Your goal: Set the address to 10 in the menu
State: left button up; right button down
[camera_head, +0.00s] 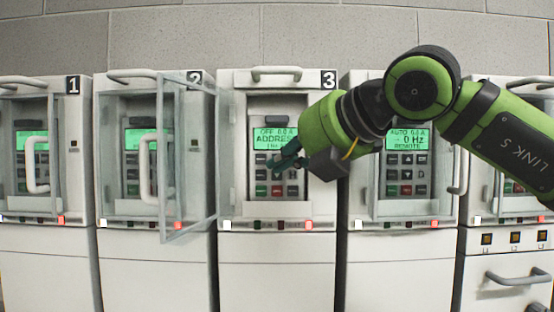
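Drive 3 (237,170) is in the middle of the row, and its clear door (188,200) stands open to the left. Its green display (262,138) shows "OFF", "0.0 A" and "ADDRESS"; the line below is too small and partly covered to read. Its keypad (262,174) has grey keys with a green and a red key at the bottom. My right gripper (275,164) reaches in from the right, its dark teal fingers in front of the upper keys. I cannot tell whether they touch a key or how far apart they are. My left gripper is not in view.
Drive 1 (75,170) and drive 2 (108,190) stand to the left, their doors closed. The open door overlaps drive 2's front. To the right, another drive (355,200) shows "AUTO" and "REMOTE". My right arm covers part of the row's right side.

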jog(key=shift+w, duration=0.2)
dwell(0.5)
jog(key=shift+w, duration=0.25)
jog(key=shift+w, duration=0.45)
dwell(0.9)
jog(key=shift+s+f+b, duration=0.2)
jog(key=shift+s+b, duration=0.1)
jog(key=shift+b, duration=0.3)
jog(key=shift+s+d+r+b, duration=0.1)
jog(key=shift+s+b, duration=0.2)
jog(key=shift+s, duration=0.05)
jog(key=shift+s+d+r, duration=0.1)
jog(key=shift+s+d, duration=0.05)
